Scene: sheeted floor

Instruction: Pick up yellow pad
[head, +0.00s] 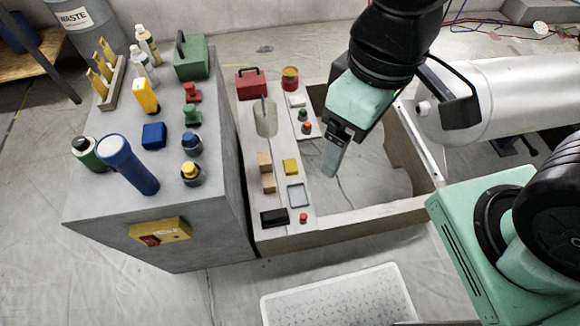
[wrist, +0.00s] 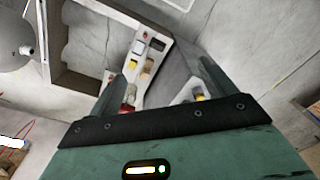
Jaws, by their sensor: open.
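The yellow pad (head: 291,167) is a small flat yellow square lying on the pale narrow shelf in the head view. It sits between tan blocks on its left and a grey square frame below it. My gripper (head: 333,160) hangs over the open frame to the right of the pad, apart from it, fingers pointing down. In the wrist view my gripper (wrist: 165,78) has its two fingers spread wide, with nothing between them.
Tan blocks (head: 267,173), a grey square frame (head: 297,195), a black box (head: 273,217) and a red button (head: 303,218) surround the pad. A grey cabinet (head: 150,215) with bottles and tools stands taller at left. The wooden frame (head: 350,214) has an open middle.

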